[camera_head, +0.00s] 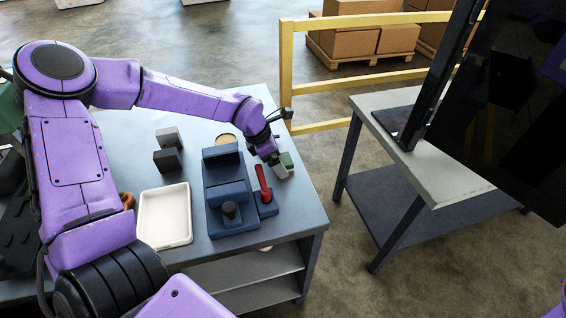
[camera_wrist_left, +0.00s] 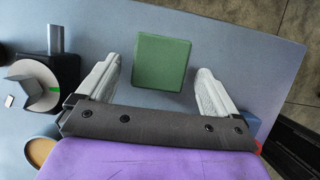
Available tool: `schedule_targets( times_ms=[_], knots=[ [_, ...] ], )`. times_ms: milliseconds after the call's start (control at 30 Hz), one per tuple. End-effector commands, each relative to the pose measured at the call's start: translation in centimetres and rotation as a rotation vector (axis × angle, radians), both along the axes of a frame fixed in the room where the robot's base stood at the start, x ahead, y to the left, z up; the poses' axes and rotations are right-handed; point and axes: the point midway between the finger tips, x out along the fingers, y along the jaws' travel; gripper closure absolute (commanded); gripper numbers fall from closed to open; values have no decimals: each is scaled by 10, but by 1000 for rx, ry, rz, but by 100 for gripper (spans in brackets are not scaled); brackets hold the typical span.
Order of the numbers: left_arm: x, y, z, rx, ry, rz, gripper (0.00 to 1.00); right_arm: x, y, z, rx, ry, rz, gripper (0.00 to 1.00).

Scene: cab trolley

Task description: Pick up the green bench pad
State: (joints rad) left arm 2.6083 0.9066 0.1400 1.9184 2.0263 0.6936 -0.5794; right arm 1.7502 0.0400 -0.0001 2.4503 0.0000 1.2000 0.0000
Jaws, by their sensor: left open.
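The green bench pad (camera_wrist_left: 162,62) is a rounded square block lying on the grey tabletop near the table's right edge. In the head view the pad (camera_head: 287,159) shows only in part beside my gripper. My left gripper (camera_wrist_left: 160,72) is open above the table, with one pale finger on each side of the pad and a gap on both sides. It is empty. In the head view my left gripper (camera_head: 276,170) is at the table's right side, past the blue fixture. My right gripper is not in view.
A blue fixture (camera_head: 228,190) and a red-handled block (camera_head: 264,190) stand close to my gripper. A white tray (camera_head: 165,215), dark blocks (camera_head: 168,160) and a tan disc (camera_head: 226,139) are on the table. A yellow rail (camera_head: 287,75) and a second table (camera_head: 440,178) stand beyond.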

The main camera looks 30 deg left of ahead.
Motion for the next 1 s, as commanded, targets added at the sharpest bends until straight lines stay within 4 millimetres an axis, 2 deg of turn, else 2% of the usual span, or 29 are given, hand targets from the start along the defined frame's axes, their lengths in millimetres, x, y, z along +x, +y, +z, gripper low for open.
schedule_targets(
  times_ms=[133,167,333,367,633,767,867,1000],
  knots=[
    [0,0,0,0,0,0,6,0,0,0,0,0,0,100],
    [0,0,0,0,0,0,10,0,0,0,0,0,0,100],
    [0,0,0,0,0,0,65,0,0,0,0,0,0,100],
    [0,0,0,0,0,-1,68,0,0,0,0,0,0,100],
    [0,0,1,0,-2,-1,68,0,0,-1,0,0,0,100],
    [1,0,12,0,-4,-1,68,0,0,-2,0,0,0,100],
    [2,0,32,-1,-8,1,68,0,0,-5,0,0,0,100],
    [1,-1,78,-2,-9,1,68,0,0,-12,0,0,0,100]
  ],
)
